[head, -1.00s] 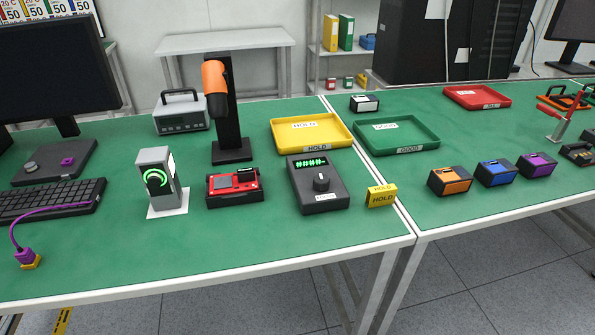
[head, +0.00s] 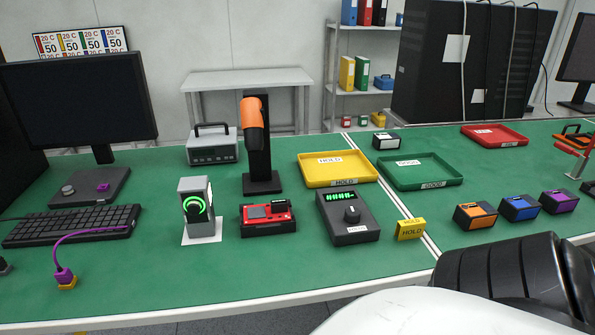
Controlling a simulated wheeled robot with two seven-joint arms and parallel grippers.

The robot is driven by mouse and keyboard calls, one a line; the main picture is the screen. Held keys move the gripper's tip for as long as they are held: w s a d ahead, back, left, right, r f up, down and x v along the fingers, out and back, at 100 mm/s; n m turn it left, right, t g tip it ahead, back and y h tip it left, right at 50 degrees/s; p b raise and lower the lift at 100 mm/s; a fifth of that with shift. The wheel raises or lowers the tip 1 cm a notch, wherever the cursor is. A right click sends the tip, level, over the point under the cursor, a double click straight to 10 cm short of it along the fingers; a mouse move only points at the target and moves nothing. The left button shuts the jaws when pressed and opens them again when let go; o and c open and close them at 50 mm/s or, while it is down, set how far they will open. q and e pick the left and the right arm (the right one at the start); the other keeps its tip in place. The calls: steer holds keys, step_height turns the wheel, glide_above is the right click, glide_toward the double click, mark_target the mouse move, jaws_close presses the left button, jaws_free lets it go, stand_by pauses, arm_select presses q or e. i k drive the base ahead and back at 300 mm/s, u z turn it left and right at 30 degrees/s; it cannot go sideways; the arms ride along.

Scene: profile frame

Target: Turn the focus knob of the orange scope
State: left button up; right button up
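The orange scope (head: 254,113) stands on a black post with a black base (head: 263,184) at the back middle of the green bench. Its orange body hangs on the front of the post. I cannot make out its focus knob at this size. No gripper shows in the head view. A white and black ribbed part of my own arm fills the lower right corner and hides the bench edge there.
A yellow tray (head: 337,182) and green tray (head: 420,184) lie right. Bench front left of centre is clear.

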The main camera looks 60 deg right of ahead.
mark_target(352, 214)
steer(key=u, duration=0.05)
steer(key=k, duration=0.5)
steer(key=z, duration=0.75)
